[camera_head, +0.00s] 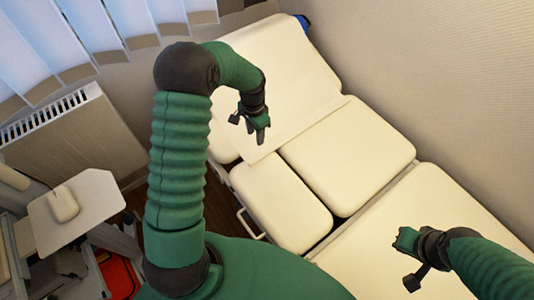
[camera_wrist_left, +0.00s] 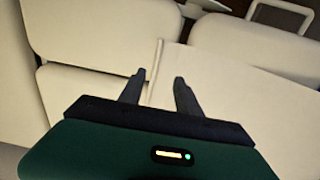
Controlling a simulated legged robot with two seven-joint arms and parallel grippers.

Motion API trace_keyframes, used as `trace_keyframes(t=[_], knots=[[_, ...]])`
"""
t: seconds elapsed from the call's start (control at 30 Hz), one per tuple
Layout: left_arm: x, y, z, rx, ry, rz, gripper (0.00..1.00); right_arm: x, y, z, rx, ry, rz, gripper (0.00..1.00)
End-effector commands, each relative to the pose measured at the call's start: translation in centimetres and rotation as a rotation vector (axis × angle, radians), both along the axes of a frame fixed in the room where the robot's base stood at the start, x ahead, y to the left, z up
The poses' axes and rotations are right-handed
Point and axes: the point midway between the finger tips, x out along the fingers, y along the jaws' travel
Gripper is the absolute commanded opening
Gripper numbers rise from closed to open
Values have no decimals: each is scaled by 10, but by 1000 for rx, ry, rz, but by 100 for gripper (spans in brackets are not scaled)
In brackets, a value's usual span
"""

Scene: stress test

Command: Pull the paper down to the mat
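The paper (camera_head: 285,115) is a pale sheet lying over the raised upper part of the cream padded table, or mat (camera_head: 350,155). Its lower edge reaches the top of the middle pads. My left gripper (camera_head: 261,134) is over the paper, near its lower left part. In the left wrist view the left gripper (camera_wrist_left: 160,76) has its two dark fingers apart, with a side edge of the paper (camera_wrist_left: 225,82) showing between and beyond them. I cannot tell whether they touch it. My right gripper (camera_head: 402,240) is above the lower pad at the right; its fingers are too small to read.
A radiator (camera_head: 65,135) and blinds (camera_head: 100,25) are at the left. A small tray stand (camera_head: 85,205) stands at lower left. The wall (camera_head: 430,80) runs along the table's right side. The middle pads are clear, with dark gaps between them.

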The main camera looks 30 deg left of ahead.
Motion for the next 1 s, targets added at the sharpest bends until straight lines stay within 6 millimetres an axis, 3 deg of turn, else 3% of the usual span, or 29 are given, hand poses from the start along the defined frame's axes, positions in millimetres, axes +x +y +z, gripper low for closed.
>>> trace_keyframes(t=[0.3,0.5,0.63,0.9,1.0], knots=[[1,-12,-83,10,5,-3,40,0,0,-1,0,0,0,0],[1,-8,-123,8,0,-2,40,0,0,-1,0,0,-1,0],[1,-6,-135,5,0,-1,40,0,0,-1,0,0,-1,0],[2,-7,-137,7,-2,-1,40,0,0,-1,0,0,0,0],[2,-8,-136,8,-1,-2,27,0,0,-1,0,0,0,0]])
